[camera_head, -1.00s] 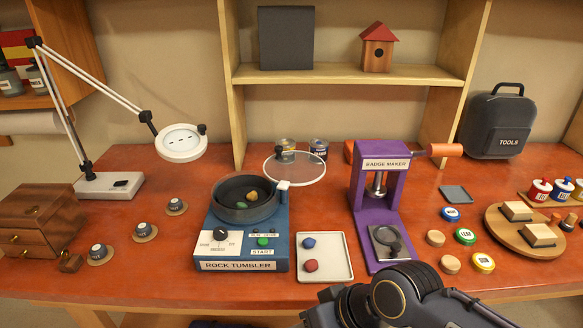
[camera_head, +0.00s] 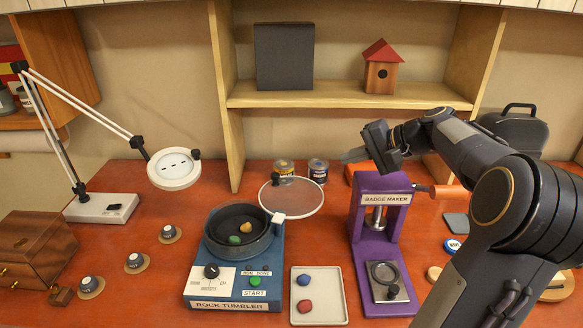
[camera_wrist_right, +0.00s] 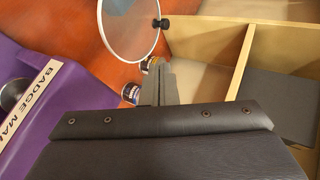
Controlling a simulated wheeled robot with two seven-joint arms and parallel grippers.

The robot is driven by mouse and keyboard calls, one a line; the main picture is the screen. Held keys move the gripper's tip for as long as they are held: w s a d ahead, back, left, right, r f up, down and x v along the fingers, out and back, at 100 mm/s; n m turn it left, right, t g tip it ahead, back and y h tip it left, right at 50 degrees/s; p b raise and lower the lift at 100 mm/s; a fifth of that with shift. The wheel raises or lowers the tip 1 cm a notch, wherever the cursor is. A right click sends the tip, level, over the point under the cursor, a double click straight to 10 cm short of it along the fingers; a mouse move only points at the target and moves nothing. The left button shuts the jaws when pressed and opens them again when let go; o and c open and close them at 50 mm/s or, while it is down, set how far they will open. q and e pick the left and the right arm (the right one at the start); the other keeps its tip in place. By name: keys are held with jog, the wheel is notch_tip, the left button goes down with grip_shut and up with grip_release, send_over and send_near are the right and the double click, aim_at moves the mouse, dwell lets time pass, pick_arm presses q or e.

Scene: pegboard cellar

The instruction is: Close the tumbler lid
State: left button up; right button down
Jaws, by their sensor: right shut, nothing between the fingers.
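The rock tumbler (camera_head: 222,289) is a blue machine with a round dark drum (camera_head: 214,250) holding a green and a yellow stone. Its clear round lid (camera_head: 291,197) stands open to the right of the drum, joined by a white hinge, with a dark knob at its left rim. The lid also shows at the top of the right wrist view (camera_wrist_right: 128,28). My right gripper (camera_head: 352,155) is shut and empty, raised above and to the right of the lid, apart from it. Its closed fingers (camera_wrist_right: 158,84) show in the wrist view. My left gripper is not in view.
The purple badge maker (camera_head: 382,210) stands right of the lid, below my right arm. A tray (camera_head: 334,286) with a blue and a red stone lies beside the tumbler. Two small cans (camera_head: 318,171) stand behind the lid. A lamp (camera_head: 174,170) stands at left.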

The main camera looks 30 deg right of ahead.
jog(key=p, duration=0.4)
send_near(288, 189)
jog(key=w+a, duration=0.1)
jog(key=w, duration=0.1)
jog(key=w+a, duration=0.1)
jog(key=w, duration=0.1)
jog(key=w+a, duration=0.2)
jog(key=w, duration=0.1)
jog(key=shift+w+f, duration=0.1)
jog(key=shift+f, duration=0.3)
jog(key=shift+a+b, duration=0.15)
jog(key=shift+b, duration=0.2)
